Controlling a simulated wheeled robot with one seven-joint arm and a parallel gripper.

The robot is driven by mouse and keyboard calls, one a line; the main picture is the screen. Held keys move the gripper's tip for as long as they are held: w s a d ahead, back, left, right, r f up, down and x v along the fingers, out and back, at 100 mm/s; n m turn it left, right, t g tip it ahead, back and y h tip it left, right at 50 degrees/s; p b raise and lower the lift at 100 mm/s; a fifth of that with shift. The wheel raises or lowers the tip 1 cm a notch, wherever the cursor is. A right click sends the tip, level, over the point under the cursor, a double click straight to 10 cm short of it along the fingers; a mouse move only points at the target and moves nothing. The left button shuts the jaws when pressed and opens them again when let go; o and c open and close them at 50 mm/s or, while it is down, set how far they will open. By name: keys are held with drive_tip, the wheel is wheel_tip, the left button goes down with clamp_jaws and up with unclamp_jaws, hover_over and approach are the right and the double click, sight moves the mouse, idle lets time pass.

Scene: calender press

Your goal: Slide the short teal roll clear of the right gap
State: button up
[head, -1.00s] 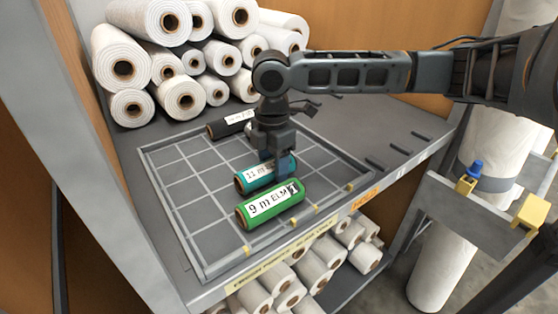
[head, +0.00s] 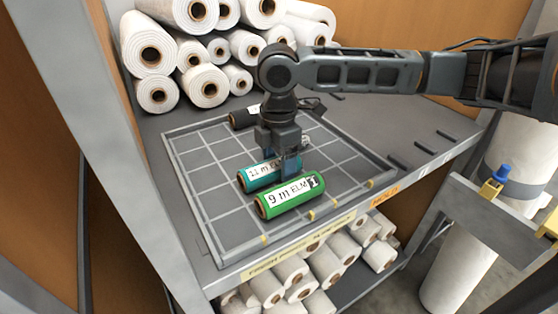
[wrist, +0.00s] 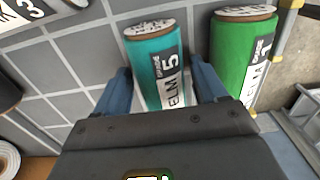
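The short teal roll (head: 258,176) lies on the gridded tray (head: 200,212), with a white label on its side. It lies beside the green roll (head: 290,196), roughly parallel to it. My gripper (head: 278,160) points down over the teal roll, with its fingers low at the roll's right part. In the wrist view the teal roll (wrist: 150,62) lies between my two blue fingers (wrist: 160,88), one on each side. A small gap shows beside the fingers, and I cannot tell contact. The green roll (wrist: 235,50) is just outside the right finger. The right gap cannot be clearly made out.
A black roll (head: 243,117) lies at the back of the tray. White rolls (head: 200,50) are stacked behind on the shelf. Yellow marks line the tray's front edge. More white rolls (head: 290,272) lie below. The tray's left side is free.

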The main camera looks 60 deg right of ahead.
sight(279, 158)
drive_tip(key=shift+o, duration=0.9)
drive_tip(key=shift+r, duration=3.95)
